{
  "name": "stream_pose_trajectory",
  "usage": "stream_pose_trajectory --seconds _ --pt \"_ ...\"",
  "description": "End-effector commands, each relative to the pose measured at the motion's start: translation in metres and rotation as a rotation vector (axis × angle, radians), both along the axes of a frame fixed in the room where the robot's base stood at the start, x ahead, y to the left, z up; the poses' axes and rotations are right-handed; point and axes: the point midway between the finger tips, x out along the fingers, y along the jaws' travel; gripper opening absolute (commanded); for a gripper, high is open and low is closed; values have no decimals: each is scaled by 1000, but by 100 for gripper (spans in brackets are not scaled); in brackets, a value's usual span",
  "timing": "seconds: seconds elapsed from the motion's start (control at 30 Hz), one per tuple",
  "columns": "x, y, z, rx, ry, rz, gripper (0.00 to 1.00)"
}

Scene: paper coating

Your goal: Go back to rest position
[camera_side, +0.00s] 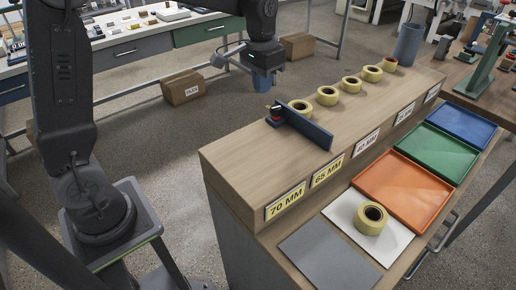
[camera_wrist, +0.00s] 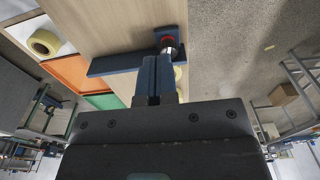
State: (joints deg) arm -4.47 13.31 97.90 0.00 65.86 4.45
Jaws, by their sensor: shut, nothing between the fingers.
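My gripper (camera_side: 262,84) hangs above the floor just behind the left part of the wooden shelf, apart from it. Its blue fingers (camera_wrist: 156,78) are together and empty in the wrist view.
Several yellow tape rolls (camera_side: 327,96) line the wooden shelf (camera_side: 235,155). One roll (camera_side: 370,218) lies on a white sheet (camera_side: 345,213), beside orange (camera_side: 405,190), green (camera_side: 440,150) and blue (camera_side: 462,123) trays. Cardboard boxes (camera_side: 182,88) sit on the floor.

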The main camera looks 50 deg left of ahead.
Motion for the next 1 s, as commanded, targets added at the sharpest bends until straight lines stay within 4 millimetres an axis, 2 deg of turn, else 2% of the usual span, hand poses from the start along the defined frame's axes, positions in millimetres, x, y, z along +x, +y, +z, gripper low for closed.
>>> stream_pose_trajectory --seconds 0.03,0.1,0.3,0.5,0.6,0.8,1.0 --pt "-15 -4 13 2 -32 -2 0" --pt "-37 -8 26 4 -77 -2 0" --pt "-105 -20 48 7 -206 -1 0" --pt "-169 -28 47 3 -333 -2 0" --pt "-192 -30 41 1 -382 -1 0" --pt "-215 -33 30 -4 -436 -2 0" --pt "-218 -33 28 -4 -441 -1 0"
